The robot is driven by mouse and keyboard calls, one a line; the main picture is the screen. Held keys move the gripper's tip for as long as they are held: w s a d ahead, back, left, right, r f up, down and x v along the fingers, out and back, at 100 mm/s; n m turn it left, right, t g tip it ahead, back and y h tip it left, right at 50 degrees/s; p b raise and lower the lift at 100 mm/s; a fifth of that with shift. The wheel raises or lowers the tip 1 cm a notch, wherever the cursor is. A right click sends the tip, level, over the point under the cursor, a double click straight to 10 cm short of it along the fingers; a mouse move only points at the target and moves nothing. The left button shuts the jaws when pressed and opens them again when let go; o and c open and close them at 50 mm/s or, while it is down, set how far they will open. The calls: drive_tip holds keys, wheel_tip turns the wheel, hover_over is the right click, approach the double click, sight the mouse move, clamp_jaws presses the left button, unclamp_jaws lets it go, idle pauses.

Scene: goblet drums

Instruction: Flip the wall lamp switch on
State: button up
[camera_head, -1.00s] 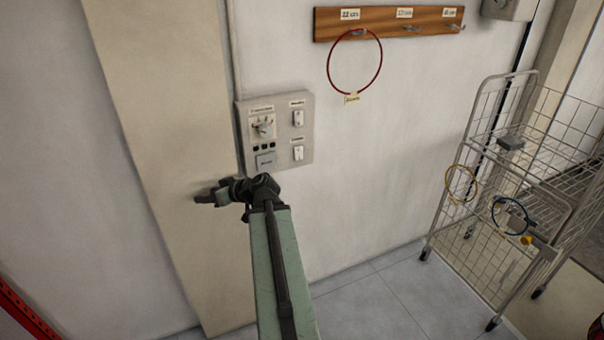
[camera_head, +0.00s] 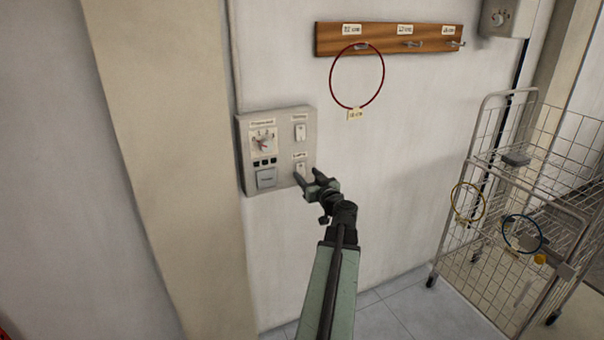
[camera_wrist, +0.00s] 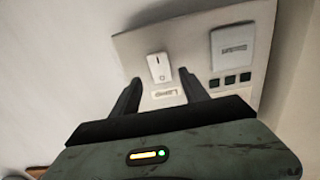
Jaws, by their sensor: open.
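A grey control panel (camera_head: 243,150) is on the white wall. Its right column holds two white rocker switches, the upper switch (camera_head: 299,132) and the lower switch (camera_head: 300,168), each with a small label above it. The lower label seems to read something like "Lamp", but it is blurred. My gripper (camera_head: 308,178) is open at the panel's lower right edge, close to the lower switch. In the wrist view the panel appears upside down, and the lower switch (camera_wrist: 160,68) sits just beyond and between my open fingers (camera_wrist: 163,93). I cannot tell whether they touch or which way the rocker is set.
The panel also carries a dial (camera_head: 264,142), several small black buttons and a square labelled button (camera_head: 266,178). A wooden hook rail (camera_head: 385,39) with a hanging red ring (camera_head: 332,83) is above right. A wire cart (camera_head: 480,150) stands at right. The wall between is clear.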

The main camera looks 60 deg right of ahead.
sight(301, 171)
drive_tip(key=x, duration=0.3)
drive_tip(key=shift+a, duration=0.1)
drive_tip(key=shift+c, duration=0.3)
clamp_jaws()
drive_tip(key=f+t+b, duration=0.1)
drive_tip(key=b, duration=0.3)
drive_tip(key=shift+f, duration=0.25)
drive_tip(key=shift+t+h+b, duration=0.4)
drive_tip(key=shift+h+b, duration=0.1)
drive_tip(key=shift+b, duration=0.3)
drive_tip(key=shift+r+h+b, duration=0.1)
drive_tip(key=shift+h+b, duration=0.3)
drive_tip(key=shift+b, duration=0.35)
drive_tip(key=shift+r+t, duration=0.25)
drive_tip(key=shift+t, duration=0.05)
